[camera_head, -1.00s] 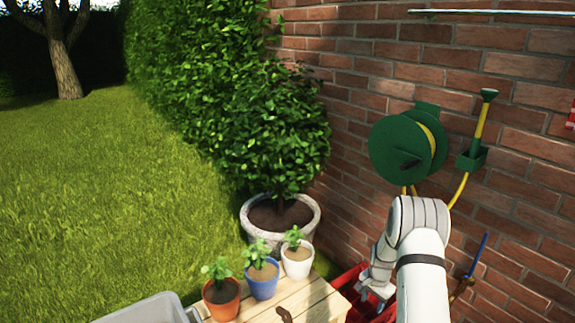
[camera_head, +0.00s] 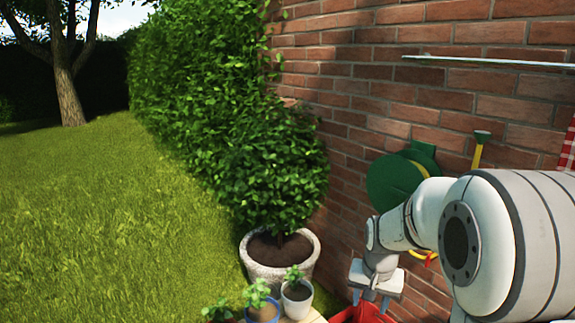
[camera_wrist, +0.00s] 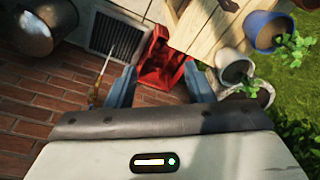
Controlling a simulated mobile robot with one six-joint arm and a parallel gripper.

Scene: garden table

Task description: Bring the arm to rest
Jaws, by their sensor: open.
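My gripper (camera_head: 371,296) points down at the lower right of the head view, in front of the brick wall. In the wrist view, the two blue-grey fingers of my gripper (camera_wrist: 161,72) stand wide apart with nothing held between them. A red crate (camera_wrist: 158,82) shows between and beyond the fingers, and part of the crate is also at the bottom of the head view (camera_head: 362,314). My arm covers much of the right side of the head view.
A large stone planter (camera_head: 280,270) stands behind. A green hose reel (camera_head: 395,180) hangs on the wall. A floor grate (camera_wrist: 115,38) lies below.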

